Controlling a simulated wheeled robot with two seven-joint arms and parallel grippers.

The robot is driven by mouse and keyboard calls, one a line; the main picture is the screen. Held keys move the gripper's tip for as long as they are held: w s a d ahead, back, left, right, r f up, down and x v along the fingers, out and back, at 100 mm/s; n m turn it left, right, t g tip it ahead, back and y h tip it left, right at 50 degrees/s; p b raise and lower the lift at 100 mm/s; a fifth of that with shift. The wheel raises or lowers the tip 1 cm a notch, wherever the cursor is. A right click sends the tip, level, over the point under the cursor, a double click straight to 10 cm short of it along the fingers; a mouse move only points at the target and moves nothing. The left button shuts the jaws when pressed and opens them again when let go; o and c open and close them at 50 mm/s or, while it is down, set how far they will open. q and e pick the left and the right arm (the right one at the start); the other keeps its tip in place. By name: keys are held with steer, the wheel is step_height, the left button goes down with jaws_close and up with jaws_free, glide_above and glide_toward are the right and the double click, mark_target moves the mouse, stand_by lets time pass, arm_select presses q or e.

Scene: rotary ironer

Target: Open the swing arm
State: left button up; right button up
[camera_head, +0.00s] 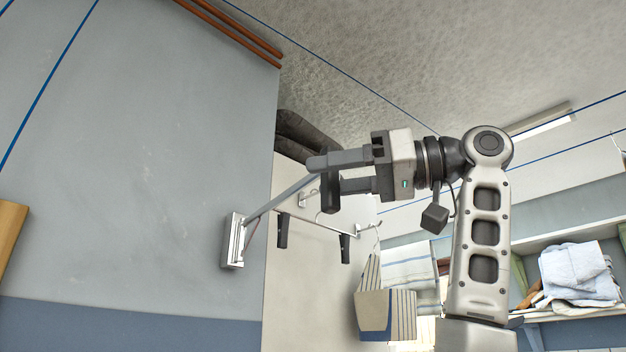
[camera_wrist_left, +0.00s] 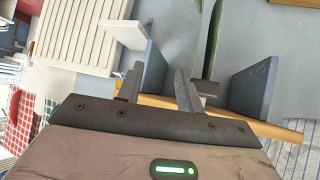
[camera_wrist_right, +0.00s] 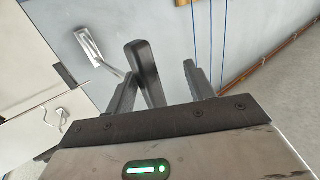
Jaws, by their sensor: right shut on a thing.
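The swing arm (camera_head: 275,202) is a thin metal bar running from a pale wall bracket (camera_head: 233,242) up and right to a dark grip at its free end. My right gripper (camera_head: 338,172) holds this dark grip (camera_head: 331,195) between its fingers. In the right wrist view the dark grip (camera_wrist_right: 146,75) stands between the fingertips (camera_wrist_right: 160,70), with the wall bracket (camera_wrist_right: 89,47) beyond it. My left gripper (camera_wrist_left: 160,75) shows only in the left wrist view. Its fingers are apart with nothing between them.
A wall rail with hooks (camera_head: 320,225) and a striped cloth (camera_head: 385,310) hang behind the right gripper. A shelf with folded cloths (camera_head: 578,275) stands at the right. A wooden edge (camera_wrist_left: 265,128) and upright panels (camera_wrist_left: 252,88) lie close to the left gripper.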

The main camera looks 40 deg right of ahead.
steer(key=b+v, duration=0.1)
steer(key=v, duration=1.2)
steer(key=shift+s+a, duration=0.2)
steer(key=shift+s, duration=0.2)
steer(key=shift+w, duration=0.1)
